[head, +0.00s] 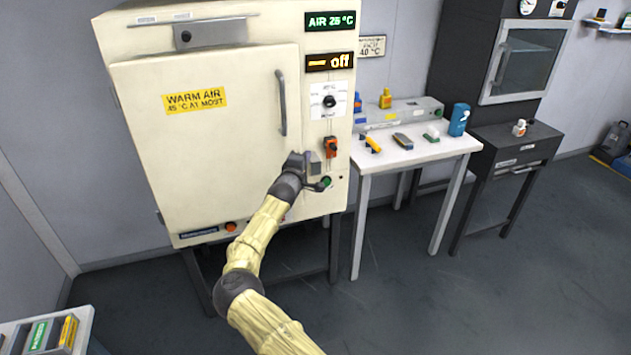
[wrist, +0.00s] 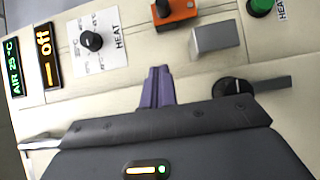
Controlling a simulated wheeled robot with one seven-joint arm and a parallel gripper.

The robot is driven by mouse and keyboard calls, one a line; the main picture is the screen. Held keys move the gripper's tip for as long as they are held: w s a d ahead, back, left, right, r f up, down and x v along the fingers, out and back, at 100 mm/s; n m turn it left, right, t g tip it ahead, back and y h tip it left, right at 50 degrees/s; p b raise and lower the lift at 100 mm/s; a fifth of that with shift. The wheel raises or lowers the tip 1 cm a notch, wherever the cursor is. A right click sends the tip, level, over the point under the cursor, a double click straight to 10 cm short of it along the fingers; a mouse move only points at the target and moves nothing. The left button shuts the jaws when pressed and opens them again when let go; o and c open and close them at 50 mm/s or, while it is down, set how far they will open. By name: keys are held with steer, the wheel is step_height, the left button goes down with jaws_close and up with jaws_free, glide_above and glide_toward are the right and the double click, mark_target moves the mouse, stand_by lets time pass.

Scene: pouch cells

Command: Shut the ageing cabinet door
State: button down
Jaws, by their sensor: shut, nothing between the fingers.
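The ageing cabinet (head: 325,215) is a cream box on a dark stand. Its door (head: 215,130) bears a yellow WARM AIR label and lies against the front or very near it; I cannot tell whether a small gap is left. The upright door handle (head: 281,103) is grey. My gripper (head: 302,163) is at the door's lower right edge, below the handle. In the wrist view my gripper's purple fingers (wrist: 157,78) are together and empty, over the cream front. A dark round latch with a grey lever (wrist: 236,87) is to their right, partly hidden by my gripper's body.
The cabinet front carries an off display (head: 330,62), a HEAT knob (head: 329,101), an orange switch (head: 331,147) and a green button (head: 326,182). A grey block (wrist: 215,38) protrudes near my fingers. A white table (head: 425,150) with small items stands right. Floor ahead is clear.

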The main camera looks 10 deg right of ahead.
steer(key=s+b, duration=0.1)
steer(key=s, duration=0.9)
steer(key=shift+s+d+b, duration=0.25)
steer(key=shift+d+b, duration=0.05)
